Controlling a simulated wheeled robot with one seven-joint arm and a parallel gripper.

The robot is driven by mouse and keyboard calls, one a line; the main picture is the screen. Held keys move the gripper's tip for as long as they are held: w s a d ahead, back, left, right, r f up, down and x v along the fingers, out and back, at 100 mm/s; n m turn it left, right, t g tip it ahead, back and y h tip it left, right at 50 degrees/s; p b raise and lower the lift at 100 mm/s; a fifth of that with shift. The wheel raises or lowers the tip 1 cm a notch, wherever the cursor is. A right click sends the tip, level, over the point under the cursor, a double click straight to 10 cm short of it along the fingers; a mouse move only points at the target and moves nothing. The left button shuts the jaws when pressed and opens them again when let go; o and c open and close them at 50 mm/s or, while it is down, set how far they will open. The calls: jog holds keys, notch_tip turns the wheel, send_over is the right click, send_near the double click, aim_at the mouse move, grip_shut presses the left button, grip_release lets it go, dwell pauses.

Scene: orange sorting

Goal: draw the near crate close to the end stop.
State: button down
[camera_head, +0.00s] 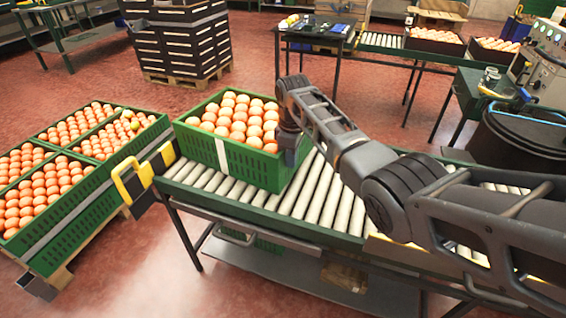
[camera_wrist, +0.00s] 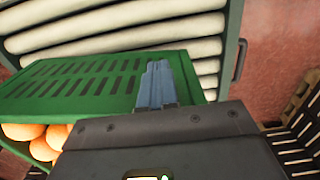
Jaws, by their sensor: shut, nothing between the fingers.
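The near crate (camera_head: 228,166) is green, filled with oranges, and sits upright near the left end of the roller conveyor (camera_head: 318,200). A yellow-and-black end piece (camera_head: 137,183), seemingly the end stop, is at the conveyor's left end, with a small gap to the crate. My gripper (camera_head: 291,152) is at the crate's right side, pointing down. In the wrist view, its grey-blue fingers (camera_wrist: 157,84) are shut and empty beside the crate's slotted green wall (camera_wrist: 70,85). I cannot tell whether they touch it. The arm hides part of the crate's right corner.
Bare rollers lie right of the crate, beneath my arm. Several orange-filled crates (camera_head: 75,200) stand on a pallet at the left. A stack of dark crates (camera_head: 180,45) stands behind. Another conveyor (camera_head: 382,41) with filled crates is at the back right.

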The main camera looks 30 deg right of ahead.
jog(key=shift+w+a+b, duration=0.8)
jog(key=shift+w+b, duration=0.1)
jog(key=shift+w, duration=0.05)
jog(key=shift+w+a+r, duration=0.1)
jog(key=shift+a, duration=0.1)
jog(key=shift+d, duration=0.1)
notch_tip(320, 180, up, 12)
jog(key=s+d+p, duration=0.1)
jog(key=s+p, duration=0.1)
jog(key=p, duration=1.2)
jog(key=shift+d, duration=0.4)
